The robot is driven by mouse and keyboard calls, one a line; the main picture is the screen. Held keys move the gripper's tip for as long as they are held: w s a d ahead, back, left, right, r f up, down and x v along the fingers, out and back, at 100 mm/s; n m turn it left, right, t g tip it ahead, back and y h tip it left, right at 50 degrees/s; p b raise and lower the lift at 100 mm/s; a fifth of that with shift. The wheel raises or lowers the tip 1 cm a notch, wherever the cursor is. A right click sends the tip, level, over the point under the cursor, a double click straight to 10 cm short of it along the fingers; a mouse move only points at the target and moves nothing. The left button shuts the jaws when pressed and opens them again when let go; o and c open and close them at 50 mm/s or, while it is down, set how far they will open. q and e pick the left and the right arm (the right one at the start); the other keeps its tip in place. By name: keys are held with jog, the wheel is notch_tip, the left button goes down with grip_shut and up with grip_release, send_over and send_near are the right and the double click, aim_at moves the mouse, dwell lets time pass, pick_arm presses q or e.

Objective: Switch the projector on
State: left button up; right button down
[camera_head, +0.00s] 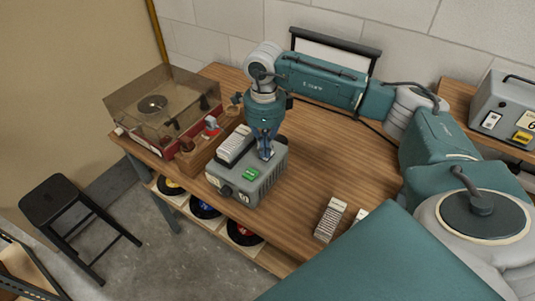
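The projector (262,191) is a grey box on the wooden table, with a round lens on its front side. A row of white slides (235,145) sits along its left top side. A green switch (249,174) is on the top near the front edge. My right gripper (265,153) points down over the projector's top, just behind the green switch. Its fingers look closed together with nothing between them. I cannot tell whether the tips touch the top. My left gripper is not in view.
A record player (162,105) with a clear cover stands left of the projector. White slide stacks (330,219) lie on the wooden table (290,218) to the right. Another grey device (490,104) stands at the far right. A black stool (55,200) is on the floor.

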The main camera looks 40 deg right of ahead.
jog(key=shift+s+f+b, duration=0.1)
jog(key=shift+f+b, duration=0.2)
jog(key=shift+f, duration=0.1)
jog(key=shift+r, duration=0.15)
jog(key=shift+r+p, duration=0.7)
jog(key=shift+r, duration=0.2)
jog(key=shift+r+p, duration=1.35)
jog(key=shift+r, duration=1.15)
